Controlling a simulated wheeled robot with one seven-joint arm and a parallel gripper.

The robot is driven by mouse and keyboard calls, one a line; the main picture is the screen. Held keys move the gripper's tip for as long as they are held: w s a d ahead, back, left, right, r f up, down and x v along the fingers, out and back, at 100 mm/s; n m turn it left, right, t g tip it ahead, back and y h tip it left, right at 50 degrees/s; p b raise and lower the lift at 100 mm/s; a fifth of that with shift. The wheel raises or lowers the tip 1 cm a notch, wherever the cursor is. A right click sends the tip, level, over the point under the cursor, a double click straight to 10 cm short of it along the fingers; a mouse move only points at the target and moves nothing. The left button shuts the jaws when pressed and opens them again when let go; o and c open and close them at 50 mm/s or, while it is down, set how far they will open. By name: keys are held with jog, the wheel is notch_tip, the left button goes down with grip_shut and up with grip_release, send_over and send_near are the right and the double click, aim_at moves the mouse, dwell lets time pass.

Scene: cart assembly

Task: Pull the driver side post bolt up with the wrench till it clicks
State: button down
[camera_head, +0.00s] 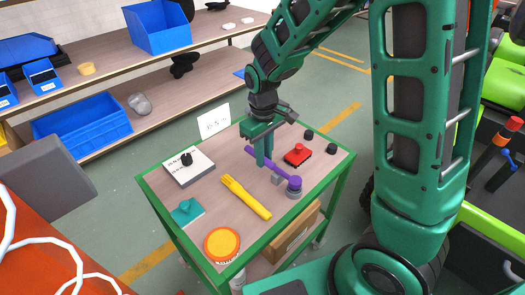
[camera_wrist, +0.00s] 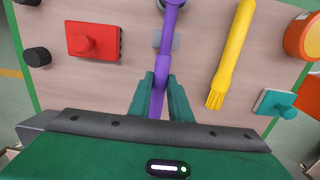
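A purple wrench (camera_head: 276,168) shows over the wooden top of a green-framed cart. Its ring end is at a grey round part (camera_head: 294,190), close to a small grey block (camera_head: 277,179). My gripper (camera_head: 262,160) points down at the handle's other end. In the wrist view the wrench (camera_wrist: 163,68) runs between the fingertips of my gripper (camera_wrist: 161,82), which sit close on both sides of the handle with no clear gap. I cannot make out the driver side post bolt in either view.
On the cart (camera_head: 215,278) are a yellow brush (camera_head: 245,196), a red block (camera_head: 297,154), a teal block (camera_head: 186,212), an orange round tool (camera_head: 222,245) and a white box (camera_head: 189,167). Shelves with blue bins (camera_head: 83,118) stand behind. A green machine (camera_head: 505,80) is at right.

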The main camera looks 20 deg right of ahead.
jog(key=shift+r, duration=2.55)
